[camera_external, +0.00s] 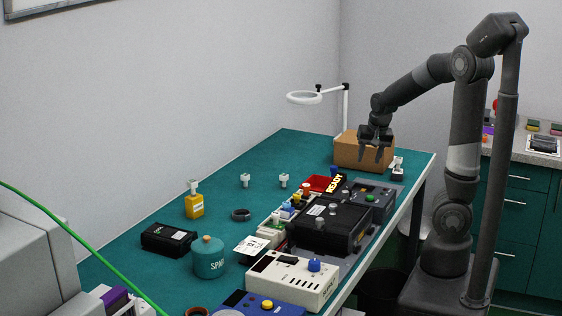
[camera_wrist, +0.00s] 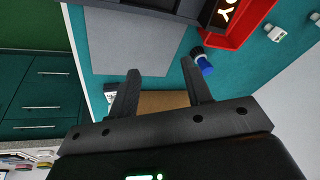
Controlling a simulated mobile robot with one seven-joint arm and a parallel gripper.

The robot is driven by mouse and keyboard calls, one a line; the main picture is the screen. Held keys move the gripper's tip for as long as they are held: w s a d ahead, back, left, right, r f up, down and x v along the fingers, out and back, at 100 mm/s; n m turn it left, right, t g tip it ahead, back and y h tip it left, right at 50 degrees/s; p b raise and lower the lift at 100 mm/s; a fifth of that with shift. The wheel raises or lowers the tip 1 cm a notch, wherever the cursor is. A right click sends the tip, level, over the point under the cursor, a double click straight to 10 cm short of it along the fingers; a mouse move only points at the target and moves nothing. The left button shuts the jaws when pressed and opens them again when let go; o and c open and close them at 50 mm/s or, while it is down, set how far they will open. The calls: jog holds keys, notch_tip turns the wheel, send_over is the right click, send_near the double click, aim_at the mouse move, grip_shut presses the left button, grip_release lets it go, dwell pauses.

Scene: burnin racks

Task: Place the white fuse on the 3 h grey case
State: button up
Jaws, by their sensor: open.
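My gripper (camera_external: 374,157) is open and empty, pointing down over the cardboard box (camera_external: 358,153) at the far end of the bench. In the wrist view its two fingers (camera_wrist: 160,70) are apart with nothing between them. Small white pieces that look like fuses stand on the green bench, one on the left (camera_external: 245,181) and one on the right (camera_external: 284,181). A white piece also shows at the wrist view's upper right (camera_wrist: 276,33). I cannot read a 3 h label on any case.
A black unit (camera_external: 325,228), a pale instrument (camera_external: 290,283) and a red tray (camera_external: 318,183) by a lit READY sign (camera_external: 335,183) crowd the right side. A ring lamp (camera_external: 304,97) overhangs the back. A blue-and-black bottle (camera_wrist: 202,62) is near a finger. The bench's left-back area is clearer.

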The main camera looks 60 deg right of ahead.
jog(key=s+a+r+n+t, duration=0.1)
jog(key=s+a+r+n, duration=0.2)
jog(key=a, duration=0.5)
jog(key=s+a+r+n+y, duration=0.1)
jog(key=s+a+r+n, duration=0.2)
jog(key=a+n, duration=0.2)
jog(key=s+a+r+n+t+y, duration=0.1)
jog(key=s+a+r+n, duration=0.2)
jog(key=a, duration=0.9)
jog(key=shift+s+r+n+t, duration=0.3)
jog(key=shift+s+r+n, duration=0.05)
jog(key=shift+s+n, duration=0.15)
